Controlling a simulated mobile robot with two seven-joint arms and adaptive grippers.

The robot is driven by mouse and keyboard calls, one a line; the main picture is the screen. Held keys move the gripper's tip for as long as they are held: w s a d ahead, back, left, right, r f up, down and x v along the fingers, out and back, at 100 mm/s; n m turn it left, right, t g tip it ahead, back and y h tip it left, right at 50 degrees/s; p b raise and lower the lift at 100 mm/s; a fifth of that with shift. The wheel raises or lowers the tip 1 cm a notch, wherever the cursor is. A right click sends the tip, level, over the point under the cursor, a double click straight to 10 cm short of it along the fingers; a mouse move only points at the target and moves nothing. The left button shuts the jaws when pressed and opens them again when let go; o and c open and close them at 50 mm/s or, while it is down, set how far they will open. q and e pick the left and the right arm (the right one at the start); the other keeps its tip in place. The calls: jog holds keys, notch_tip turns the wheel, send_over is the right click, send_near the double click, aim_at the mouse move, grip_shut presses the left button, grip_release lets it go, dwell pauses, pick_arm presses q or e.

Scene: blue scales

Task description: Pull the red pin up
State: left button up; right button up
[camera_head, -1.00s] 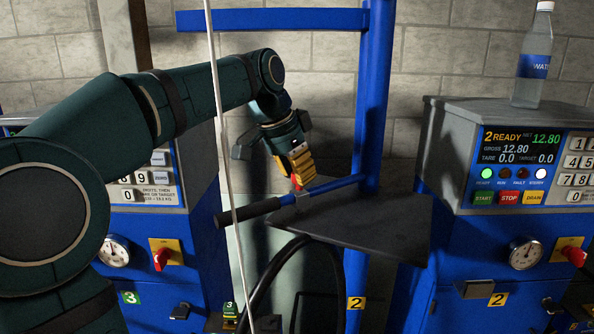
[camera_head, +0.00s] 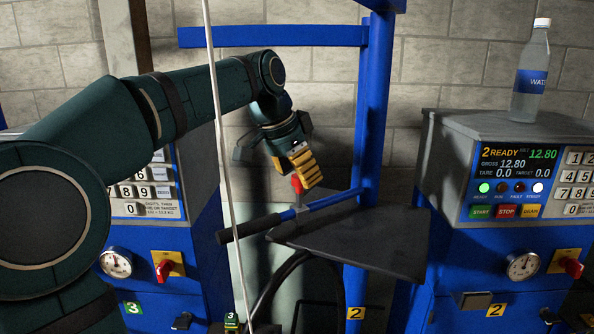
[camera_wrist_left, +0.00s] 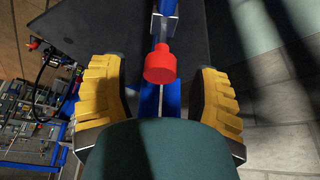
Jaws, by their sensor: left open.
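The red pin (camera_head: 297,184) stands on the blue bar (camera_head: 335,199) with the black handle grip (camera_head: 249,228), above the dark plate. In the left wrist view, its round red head (camera_wrist_left: 160,65) lies between the two yellow fingers, with a gap on each side. My left gripper (camera_head: 297,168) is open, its yellow fingers right at the pin and partly over it in the head view. It also shows in the left wrist view (camera_wrist_left: 160,92). My right gripper is out of view.
A dark flat plate (camera_head: 365,242) is fixed to the blue post (camera_head: 372,120). A thin white cord (camera_head: 222,130) hangs in front of my left arm. A scale cabinet (camera_head: 470,235) with a water bottle (camera_head: 531,75) on top stands at the right. Another cabinet (camera_head: 200,240) stands at the left.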

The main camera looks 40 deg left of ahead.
pick_arm(q)
jog(key=v, duration=1.2)
dwell(0.4)
